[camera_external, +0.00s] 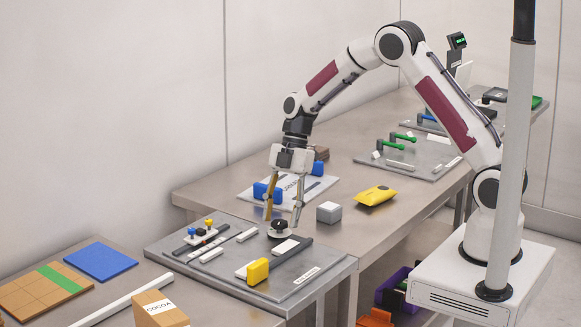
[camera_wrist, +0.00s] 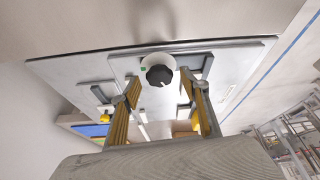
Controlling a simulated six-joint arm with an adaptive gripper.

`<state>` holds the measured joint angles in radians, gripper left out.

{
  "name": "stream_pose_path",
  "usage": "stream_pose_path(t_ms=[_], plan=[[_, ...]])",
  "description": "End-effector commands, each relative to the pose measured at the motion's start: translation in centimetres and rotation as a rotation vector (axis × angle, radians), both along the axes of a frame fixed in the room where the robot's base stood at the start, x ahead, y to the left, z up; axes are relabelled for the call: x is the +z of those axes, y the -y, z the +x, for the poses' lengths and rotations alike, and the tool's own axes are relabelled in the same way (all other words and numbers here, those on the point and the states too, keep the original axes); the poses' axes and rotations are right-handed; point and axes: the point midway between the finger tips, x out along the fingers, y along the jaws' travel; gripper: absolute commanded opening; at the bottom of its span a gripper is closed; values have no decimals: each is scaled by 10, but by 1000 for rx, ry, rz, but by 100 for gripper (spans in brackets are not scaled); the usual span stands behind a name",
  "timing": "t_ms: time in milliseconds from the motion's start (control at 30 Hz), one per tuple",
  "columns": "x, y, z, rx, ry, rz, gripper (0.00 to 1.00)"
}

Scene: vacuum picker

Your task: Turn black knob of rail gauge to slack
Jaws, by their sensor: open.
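The black knob (camera_external: 280,226) sits on a round white base on the grey gauge plate (camera_external: 226,279) at the near end of the bench. In the wrist view the knob (camera_wrist: 159,76) shows a light mark on its face, and a small green mark lies to the left on its white base. My gripper (camera_external: 284,214) points down with its fingers apart, just above the knob. In the wrist view the fingertips of my gripper (camera_wrist: 161,80) lie on either side of the knob, with gaps showing. I cannot tell whether the tips reach down to knob height.
A yellow block (camera_external: 258,271), white bars and a small blue-and-yellow-knobbed fixture (camera_external: 203,233) share the plate. Behind stand blue blocks (camera_external: 261,191) on a pale board, a grey box (camera_external: 328,212) and a yellow pouch (camera_external: 376,195). A cocoa box (camera_external: 160,311) is at the front.

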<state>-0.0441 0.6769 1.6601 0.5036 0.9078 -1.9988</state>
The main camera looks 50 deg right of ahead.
Motion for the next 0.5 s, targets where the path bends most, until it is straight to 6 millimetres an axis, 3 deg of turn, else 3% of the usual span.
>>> stream_pose_path(t_ms=[500], plan=[[0, 0, -4, -387, -1, 1, 45]])
